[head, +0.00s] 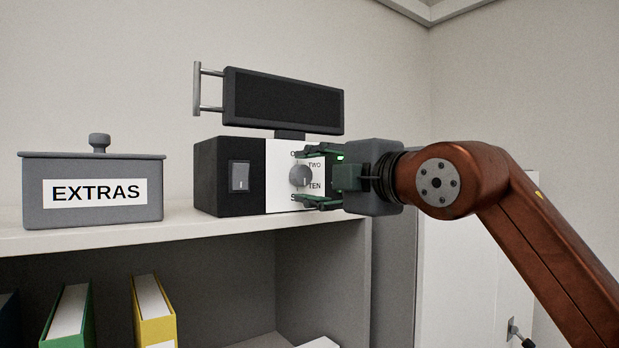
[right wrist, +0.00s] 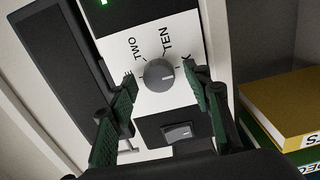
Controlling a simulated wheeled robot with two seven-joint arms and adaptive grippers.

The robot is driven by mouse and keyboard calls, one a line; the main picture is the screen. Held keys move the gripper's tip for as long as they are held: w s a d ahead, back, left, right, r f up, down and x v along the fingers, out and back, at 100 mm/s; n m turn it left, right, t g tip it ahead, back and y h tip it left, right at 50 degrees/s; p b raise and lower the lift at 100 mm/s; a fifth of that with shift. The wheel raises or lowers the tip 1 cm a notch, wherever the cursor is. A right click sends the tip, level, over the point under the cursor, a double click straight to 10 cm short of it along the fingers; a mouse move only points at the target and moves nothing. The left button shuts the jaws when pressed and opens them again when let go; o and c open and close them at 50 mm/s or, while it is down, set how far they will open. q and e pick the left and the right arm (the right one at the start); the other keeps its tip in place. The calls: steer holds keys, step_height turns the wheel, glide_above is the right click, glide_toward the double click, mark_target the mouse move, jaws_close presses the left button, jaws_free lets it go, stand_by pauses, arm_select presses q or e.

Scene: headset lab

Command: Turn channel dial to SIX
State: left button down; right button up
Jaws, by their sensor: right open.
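The grey round channel dial (head: 299,175) sits on the white panel of a black radio box (head: 208,178). Labels TWO and TEN show around it; two others are partly hidden by my fingers. In the right wrist view, the dial (right wrist: 159,74) has a small light mark that seems to point right, towards the partly covered label beside my right-hand finger. My right gripper (head: 308,176) is open, with its green fingers above and below the dial in the head view. In the wrist view its fingers (right wrist: 160,82) stand either side, apart from the dial. My left gripper is out of view.
A rocker switch (head: 239,176) is on the box's left part. A dark panel with a handle (head: 283,101) stands on top. A grey lidded EXTRAS box (head: 93,187) is left on the shelf (head: 180,230). Binders (head: 153,312) stand below. A gap separates the two boxes.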

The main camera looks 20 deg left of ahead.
steer(key=shift+s+d, duration=0.15)
steer(key=shift+d, duration=0.05)
steer(key=v, duration=1.1)
steer(key=shift+s+d, duration=0.25)
